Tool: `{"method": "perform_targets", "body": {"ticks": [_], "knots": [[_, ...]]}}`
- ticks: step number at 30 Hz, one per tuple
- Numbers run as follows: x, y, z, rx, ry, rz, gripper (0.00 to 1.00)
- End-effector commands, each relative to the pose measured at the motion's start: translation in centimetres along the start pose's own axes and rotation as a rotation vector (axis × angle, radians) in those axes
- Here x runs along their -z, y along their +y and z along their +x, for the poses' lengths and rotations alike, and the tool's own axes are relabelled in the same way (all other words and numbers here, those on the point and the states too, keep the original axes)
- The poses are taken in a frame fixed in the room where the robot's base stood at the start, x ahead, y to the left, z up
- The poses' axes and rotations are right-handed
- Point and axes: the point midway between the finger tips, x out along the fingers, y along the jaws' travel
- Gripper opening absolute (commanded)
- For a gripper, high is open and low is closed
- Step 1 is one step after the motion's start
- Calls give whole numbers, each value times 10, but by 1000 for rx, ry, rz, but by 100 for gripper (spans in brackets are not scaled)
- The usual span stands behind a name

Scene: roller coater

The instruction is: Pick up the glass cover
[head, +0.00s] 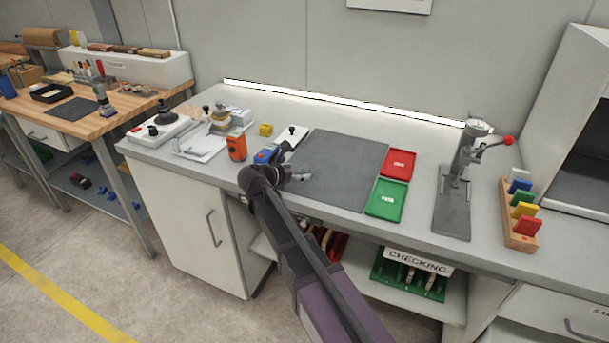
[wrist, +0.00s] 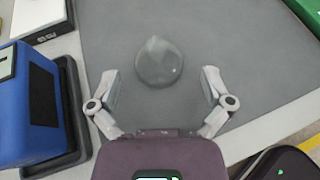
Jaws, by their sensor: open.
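The glass cover (wrist: 159,64) is a clear, round piece with a pointed top. It sits on the dark grey mat (wrist: 235,50) in the wrist view. My gripper (wrist: 161,82) is open and empty, with one finger on each side below the cover in the picture. The fingers do not appear to touch it. In the head view my gripper (head: 298,174) is over the near left part of the mat (head: 345,165), and I cannot make out the cover clearly there.
A blue device (wrist: 28,100) on a dark base stands close left of my gripper. Red (head: 398,163) and green (head: 387,200) trays lie right of the mat. An orange item (head: 236,147) stands to the left, and a lever press (head: 460,190) farther right.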

Motion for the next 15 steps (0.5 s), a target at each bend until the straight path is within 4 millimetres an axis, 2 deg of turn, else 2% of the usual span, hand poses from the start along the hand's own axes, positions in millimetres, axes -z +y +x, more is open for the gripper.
{"method": "perform_targets", "body": {"ticks": [8, 15], "knots": [[0, 0, 1, 1, 0, 1, 100], [-1, 2, 21, 2, 0, 2, 100]]}}
